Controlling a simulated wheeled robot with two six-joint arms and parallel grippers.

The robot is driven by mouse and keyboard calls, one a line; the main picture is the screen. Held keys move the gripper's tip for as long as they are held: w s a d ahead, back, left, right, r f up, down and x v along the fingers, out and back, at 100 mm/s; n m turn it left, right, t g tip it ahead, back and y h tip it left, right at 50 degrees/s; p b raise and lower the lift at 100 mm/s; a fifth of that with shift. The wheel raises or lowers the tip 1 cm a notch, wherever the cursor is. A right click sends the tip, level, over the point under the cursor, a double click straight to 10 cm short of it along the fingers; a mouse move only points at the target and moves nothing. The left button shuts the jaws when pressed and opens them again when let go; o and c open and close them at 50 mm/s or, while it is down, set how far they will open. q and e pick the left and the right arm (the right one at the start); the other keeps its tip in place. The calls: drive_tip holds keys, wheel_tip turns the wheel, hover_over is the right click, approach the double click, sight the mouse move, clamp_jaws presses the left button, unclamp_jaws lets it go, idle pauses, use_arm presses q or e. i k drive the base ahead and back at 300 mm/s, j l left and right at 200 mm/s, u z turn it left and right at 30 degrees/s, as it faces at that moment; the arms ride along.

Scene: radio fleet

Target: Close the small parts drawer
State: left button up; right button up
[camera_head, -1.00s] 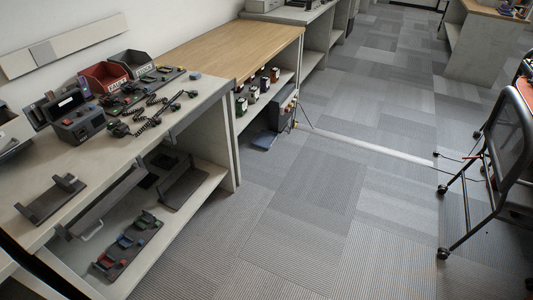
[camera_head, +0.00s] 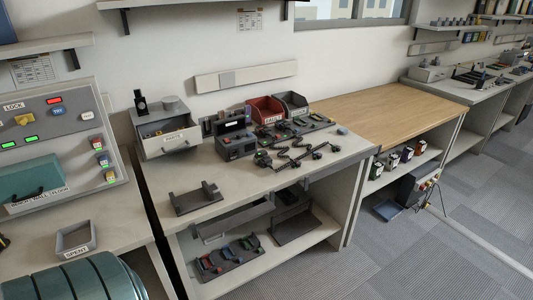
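A small light-grey drawer unit (camera_head: 150,112) stands at the back left of the grey workbench, against the wall. Its labelled drawer (camera_head: 174,140) appears pulled out toward the front, with its top open and small yellow and blue items showing inside. The label is too small to read surely. A black object and a grey round one sit on top of the unit. Neither of my grippers is in view.
A radio unit (camera_head: 236,146) with coiled cords stands right of the drawer unit. A black bracket (camera_head: 197,198) lies on the bench in front. Red bin (camera_head: 264,110) is further back. A control panel (camera_head: 58,148) and a SPENT tray (camera_head: 76,240) are at left.

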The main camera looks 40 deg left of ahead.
sight(171, 140)
drive_tip(key=u, duration=2)
